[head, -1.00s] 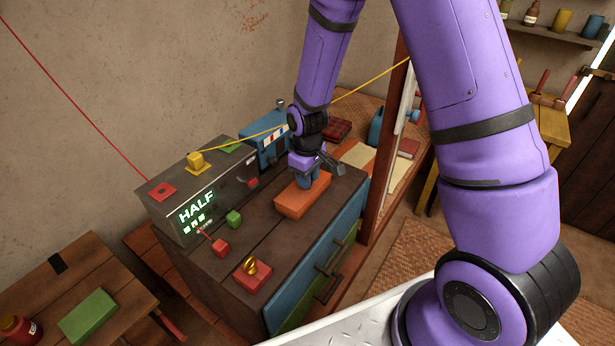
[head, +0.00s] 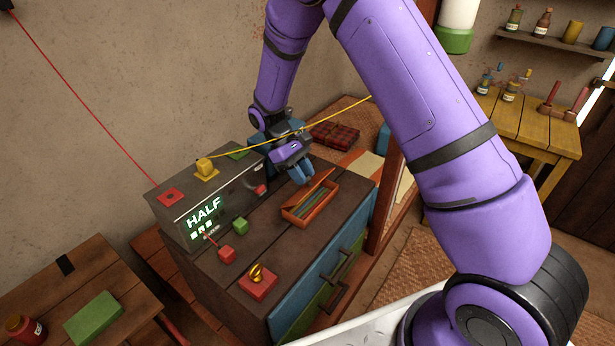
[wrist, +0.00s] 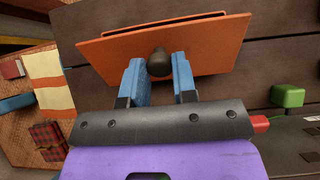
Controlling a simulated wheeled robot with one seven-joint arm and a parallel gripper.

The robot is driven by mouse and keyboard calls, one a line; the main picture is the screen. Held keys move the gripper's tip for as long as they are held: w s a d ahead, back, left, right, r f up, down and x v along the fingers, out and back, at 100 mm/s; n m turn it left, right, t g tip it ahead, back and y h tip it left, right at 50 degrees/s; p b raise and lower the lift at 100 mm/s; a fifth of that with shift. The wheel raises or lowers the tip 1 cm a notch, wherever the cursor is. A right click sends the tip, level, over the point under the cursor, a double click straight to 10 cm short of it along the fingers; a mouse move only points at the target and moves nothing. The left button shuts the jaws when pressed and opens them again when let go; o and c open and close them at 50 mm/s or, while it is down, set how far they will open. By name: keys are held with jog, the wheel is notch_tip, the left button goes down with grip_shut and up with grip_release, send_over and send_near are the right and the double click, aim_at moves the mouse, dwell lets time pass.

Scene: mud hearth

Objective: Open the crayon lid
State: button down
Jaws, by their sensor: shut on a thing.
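The orange crayon box (head: 312,214) sits on the dark cabinet top, with several coloured crayons (head: 307,205) showing inside. Its orange lid (head: 318,184) is raised and tilted over the far side of the box. In the wrist view the lid (wrist: 215,45) fills the upper middle, with a dark round knob (wrist: 159,63) on it. My gripper (head: 301,176) is by the raised lid, its blue fingers closed around the knob. The fingers also show on both sides of the knob in the wrist view (wrist: 160,75).
A grey box with a "HALF" display (head: 204,212) stands left of the crayon box. A green cube (head: 240,226), a red cube (head: 227,254) and a red block with a gold ring (head: 258,284) lie in front. A yellow cord (head: 330,117) crosses near my arm.

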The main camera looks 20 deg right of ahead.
jog(key=shift+w+a+g+h, duration=0.4)
jog(key=shift+w+g+h, duration=0.25)
jog(key=shift+g, duration=0.35)
jog(key=c, duration=0.9)
grip_release()
jog(key=v, duration=1.1)
jog(key=shift+f, duration=0.15)
